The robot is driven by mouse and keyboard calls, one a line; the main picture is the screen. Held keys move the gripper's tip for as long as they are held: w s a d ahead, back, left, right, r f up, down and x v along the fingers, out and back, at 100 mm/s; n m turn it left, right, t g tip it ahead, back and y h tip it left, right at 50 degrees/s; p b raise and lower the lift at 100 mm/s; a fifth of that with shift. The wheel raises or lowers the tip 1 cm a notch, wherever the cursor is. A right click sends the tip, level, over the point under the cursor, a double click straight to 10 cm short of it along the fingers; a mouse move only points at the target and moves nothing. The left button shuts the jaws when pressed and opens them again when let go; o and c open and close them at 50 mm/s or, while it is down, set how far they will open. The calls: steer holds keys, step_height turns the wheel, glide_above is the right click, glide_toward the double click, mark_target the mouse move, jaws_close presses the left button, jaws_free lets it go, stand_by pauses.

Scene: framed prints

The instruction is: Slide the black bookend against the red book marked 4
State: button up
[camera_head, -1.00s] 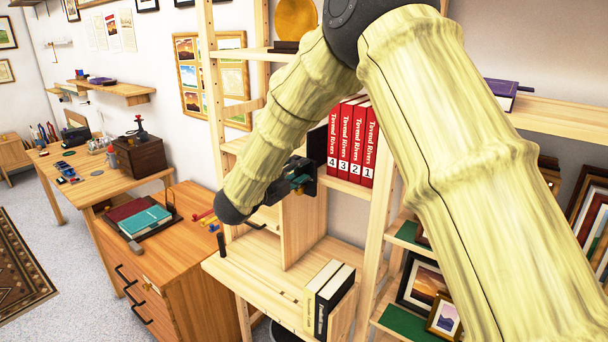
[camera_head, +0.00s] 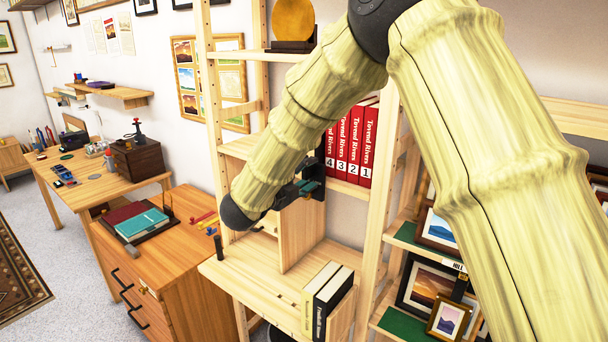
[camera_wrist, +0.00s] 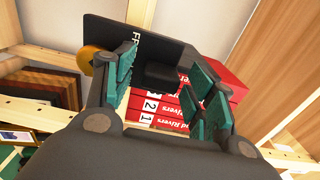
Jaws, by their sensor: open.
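Several red "Tavend Rivers" books (camera_head: 352,148) stand upright on a shelf. The red book marked 4 (camera_head: 330,163) is the leftmost. The black bookend (camera_head: 320,172) shows as a dark strip left of it, partly hidden by my arm. In the wrist view the black bookend (camera_wrist: 118,36) has white letters and a block on its face, and it hides part of the red books (camera_wrist: 160,105). My gripper (camera_head: 298,188) is beside the bookend. Its teal-padded fingers (camera_wrist: 168,82) are apart, with the bookend's block seen between them. I cannot tell whether they touch it, or whether bookend and book touch.
Wooden shelf posts (camera_head: 384,190) stand close to the right of the books. A wooden divider (camera_head: 300,228) stands below the gripper. Yellow and black books (camera_head: 328,295) stand on a lower board. Framed prints (camera_head: 430,278) fill the right shelves.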

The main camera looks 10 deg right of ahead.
steer(key=v, duration=1.2)
